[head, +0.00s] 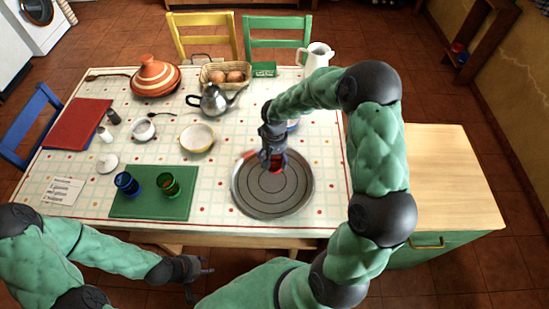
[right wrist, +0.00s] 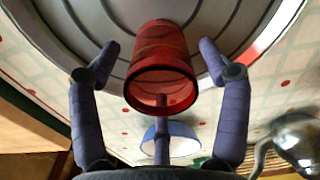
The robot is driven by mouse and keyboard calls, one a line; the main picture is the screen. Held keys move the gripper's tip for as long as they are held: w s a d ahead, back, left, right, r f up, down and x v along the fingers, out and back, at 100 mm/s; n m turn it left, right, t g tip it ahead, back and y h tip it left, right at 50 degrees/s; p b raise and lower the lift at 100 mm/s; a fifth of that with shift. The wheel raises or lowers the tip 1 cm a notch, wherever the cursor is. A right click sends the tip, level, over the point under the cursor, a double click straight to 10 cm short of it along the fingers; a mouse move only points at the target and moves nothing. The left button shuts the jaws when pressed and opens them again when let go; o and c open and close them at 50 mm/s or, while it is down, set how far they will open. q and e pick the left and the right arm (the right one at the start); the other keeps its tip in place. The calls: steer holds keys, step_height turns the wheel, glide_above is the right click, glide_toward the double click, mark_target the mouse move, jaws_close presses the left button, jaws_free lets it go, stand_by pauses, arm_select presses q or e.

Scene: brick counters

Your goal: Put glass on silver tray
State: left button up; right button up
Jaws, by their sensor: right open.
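The round silver tray (head: 260,205) lies on the tablecloth, right of the green mat. A red glass (head: 277,167) is at the tray, partly hidden by my right gripper (head: 272,158). In the right wrist view the red glass (right wrist: 160,65) appears to stand on the tray (right wrist: 220,25), between the spread fingers of my right gripper (right wrist: 160,75), with gaps on both sides. A blue glass (head: 127,184) and a green glass (head: 168,186) stand on the green mat (head: 150,208). My left gripper (head: 200,280) is in front of the table, empty, its fingers apart.
A kettle (head: 214,101), a yellow bowl (head: 197,138) and an egg basket (head: 226,76) stand farther back. A bowl with a blue rim (right wrist: 170,138) is near the tray, mostly hidden in the head view. A wooden-topped counter (head: 450,180) stands at the right.

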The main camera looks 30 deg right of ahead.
step_height(320, 180, up, 11)
steer(key=p, duration=0.3)
